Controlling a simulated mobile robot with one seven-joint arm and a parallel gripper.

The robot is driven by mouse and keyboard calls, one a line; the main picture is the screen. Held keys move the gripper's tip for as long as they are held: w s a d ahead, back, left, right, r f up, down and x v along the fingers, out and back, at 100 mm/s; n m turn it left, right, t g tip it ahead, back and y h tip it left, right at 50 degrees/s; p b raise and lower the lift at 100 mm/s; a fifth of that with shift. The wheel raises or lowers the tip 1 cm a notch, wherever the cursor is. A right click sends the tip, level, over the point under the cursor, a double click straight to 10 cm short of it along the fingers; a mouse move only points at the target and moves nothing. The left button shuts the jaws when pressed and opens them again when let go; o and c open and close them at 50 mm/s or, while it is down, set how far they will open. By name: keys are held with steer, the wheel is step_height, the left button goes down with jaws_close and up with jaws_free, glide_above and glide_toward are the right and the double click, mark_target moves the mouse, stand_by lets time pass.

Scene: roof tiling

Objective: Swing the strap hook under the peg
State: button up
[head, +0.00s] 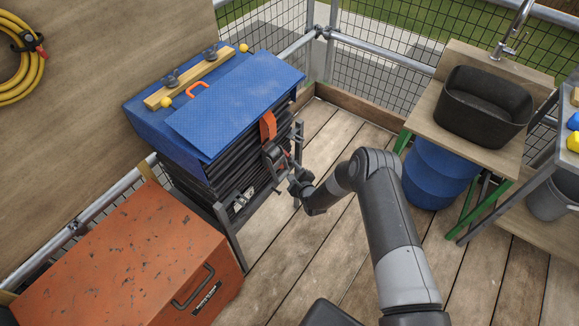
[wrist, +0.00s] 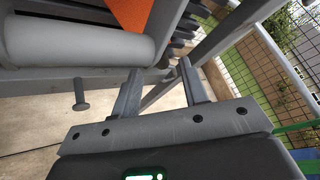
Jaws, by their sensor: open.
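The orange strap (head: 267,125) hangs from under the blue lid down the right end of the dark stack; its lower part shows at the top of the wrist view (wrist: 130,14). A dark grey fitting (head: 273,154) sits at its lower end; I cannot make out the hook's shape. In the wrist view, a thick grey round bar (wrist: 80,46) crosses the upper left. A small flat-headed grey pin (wrist: 82,94), possibly the peg, stands below that bar, left of my fingers. My gripper (wrist: 160,68) is open, its fingers apart beside the frame; it also shows in the head view (head: 294,180).
The blue lid (head: 235,100) covers the stack, with a yellow wooden bar (head: 190,78) on top. An orange chest (head: 125,265) stands front left. A sink bench (head: 440,100) with a blue barrel (head: 438,172) stands right. The plank floor (head: 320,250) between is clear.

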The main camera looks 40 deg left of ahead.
mark_target(289, 165)
steer(key=shift+x, duration=2.05)
jaws_close()
